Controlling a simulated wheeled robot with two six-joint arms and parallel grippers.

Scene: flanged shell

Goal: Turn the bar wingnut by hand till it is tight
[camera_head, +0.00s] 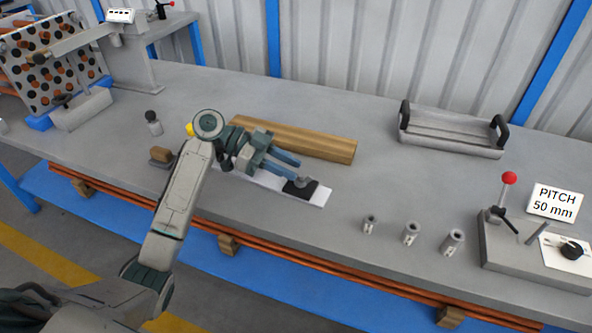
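My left gripper (297,170) reaches over the bench from the left, its two blue fingers apart with a gap between them. Nothing shows between the fingers. Just beyond and below the fingertips, a small dark piece (301,188) with a raised part sits on the end of a white strip (318,196). My gripper hides part of the strip. A round black knob (572,250) sits on a white plate at the right. I cannot tell from this view which piece is the bar wingnut. My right gripper is not in view.
A wooden block (320,144) lies behind my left gripper. Several small metal cylinders (410,233) stand to the right. A grey fixture (520,255) with a red-knobbed lever (509,179) and a "PITCH 50 mm" sign (555,203) is at far right. A black-handled tray (450,134) stands behind.

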